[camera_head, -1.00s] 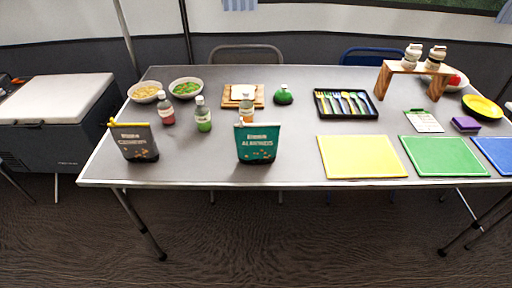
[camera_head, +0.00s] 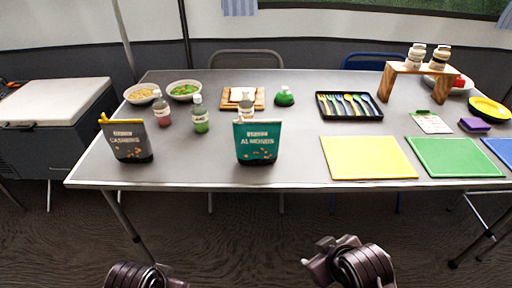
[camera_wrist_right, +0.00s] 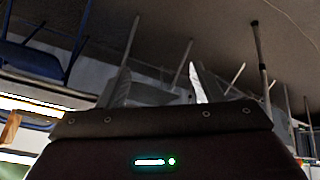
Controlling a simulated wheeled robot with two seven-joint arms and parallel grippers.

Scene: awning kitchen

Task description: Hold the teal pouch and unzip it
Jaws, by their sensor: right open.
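The teal pouch (camera_head: 257,142), labelled almonds, stands upright near the front edge of the table, left of the yellow mat. Its top edge faces up; a zip pull is too small to make out. My right gripper (camera_wrist_right: 162,88) is open and empty in the right wrist view, with its two fingers apart. In the head view, my right arm's end shows low in the picture, in front of the table and well away from the pouch. Only a ribbed part of my left arm shows at the bottom edge; its gripper is out of view.
A grey pouch (camera_head: 128,141) with a yellow top edge stands to the left on the table (camera_head: 205,160). Bottles (camera_head: 200,114) and bowls (camera_head: 185,90) stand behind. A yellow mat (camera_head: 368,158) lies right of the teal pouch. The tabletop between the pouches is clear.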

